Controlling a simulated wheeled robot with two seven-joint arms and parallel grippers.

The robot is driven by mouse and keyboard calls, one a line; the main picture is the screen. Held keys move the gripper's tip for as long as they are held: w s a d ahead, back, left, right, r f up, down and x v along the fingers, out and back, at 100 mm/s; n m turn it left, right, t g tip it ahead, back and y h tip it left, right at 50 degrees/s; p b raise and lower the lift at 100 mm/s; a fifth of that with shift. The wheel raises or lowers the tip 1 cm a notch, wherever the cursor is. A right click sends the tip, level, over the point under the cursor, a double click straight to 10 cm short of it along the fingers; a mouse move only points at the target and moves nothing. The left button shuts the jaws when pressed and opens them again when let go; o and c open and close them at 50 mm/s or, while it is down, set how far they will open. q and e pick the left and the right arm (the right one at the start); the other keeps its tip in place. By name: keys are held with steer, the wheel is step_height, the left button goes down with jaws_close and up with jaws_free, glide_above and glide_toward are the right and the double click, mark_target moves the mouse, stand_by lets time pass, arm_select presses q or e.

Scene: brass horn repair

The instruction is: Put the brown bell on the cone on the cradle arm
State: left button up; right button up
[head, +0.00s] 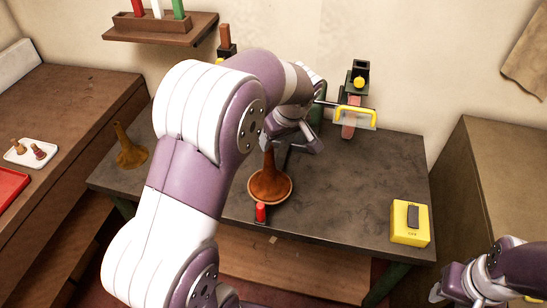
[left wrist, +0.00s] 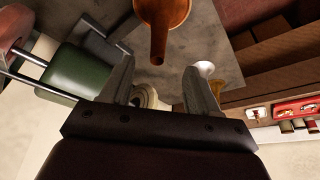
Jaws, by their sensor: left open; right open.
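The brown bell (head: 270,187) stands flared end down on the dark table, its narrow stem pointing up. In the left wrist view the bell (left wrist: 165,14) has its stem tip close to the gap between the fingertips. My left gripper (head: 292,146) is open and empty, just above and behind the bell; it also shows in the left wrist view (left wrist: 158,72). I cannot make out the cone. A green roller-like part (left wrist: 78,76) on metal rods, perhaps of the cradle, shows in the left wrist view. My right gripper (head: 438,292) is open, low at the right, apart from the table.
A red-topped peg (head: 260,212) stands just in front of the bell. A golden-brown horn piece (head: 128,150) stands at the table's left. A yellow box (head: 410,222) sits at the right, with bare tabletop around it. A yellow-handled fixture (head: 355,117) stands at the back.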

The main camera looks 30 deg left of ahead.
arm_select(q)
steer(key=s+d+f+m+h, duration=0.1)
steer(key=s+d+f+m, duration=0.2)
steer(key=s, duration=0.5)
steer(key=s+d+f+m+h, duration=0.2)
steer(key=s+d+m, duration=0.3)
steer(key=s+m, duration=0.3)
steer(key=shift+s+f+g+h, duration=0.3)
steer(key=shift+s+f+g, duration=0.15)
steer(key=shift+s, duration=0.1)
steer(key=shift+w, duration=0.1)
